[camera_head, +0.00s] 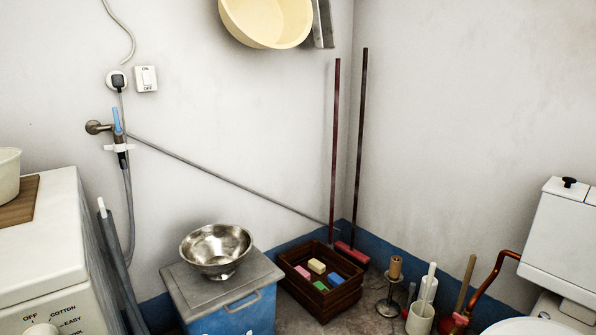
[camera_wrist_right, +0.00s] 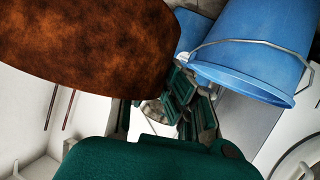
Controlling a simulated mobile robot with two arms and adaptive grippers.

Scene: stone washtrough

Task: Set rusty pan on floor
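A large rusty brown round surface, which looks like the rusty pan (camera_wrist_right: 90,40), fills the upper left of the right wrist view. It does not show in the head view. My right gripper (camera_wrist_right: 168,100) shows in the right wrist view as green and grey jointed parts, just below and right of the pan's edge. Its fingertips overlap in the view, so I cannot tell whether they touch the pan or how far apart they are. Neither gripper shows in the head view.
A blue bucket (camera_wrist_right: 250,50) with a metal handle is at the wrist view's upper right. In the head view, a metal bowl (camera_head: 216,247) sits on a lidded blue box (camera_head: 240,316). A wooden crate (camera_head: 318,300) stands beside it, with bare floor (camera_head: 350,323) in front. A toilet (camera_head: 560,240) is at right.

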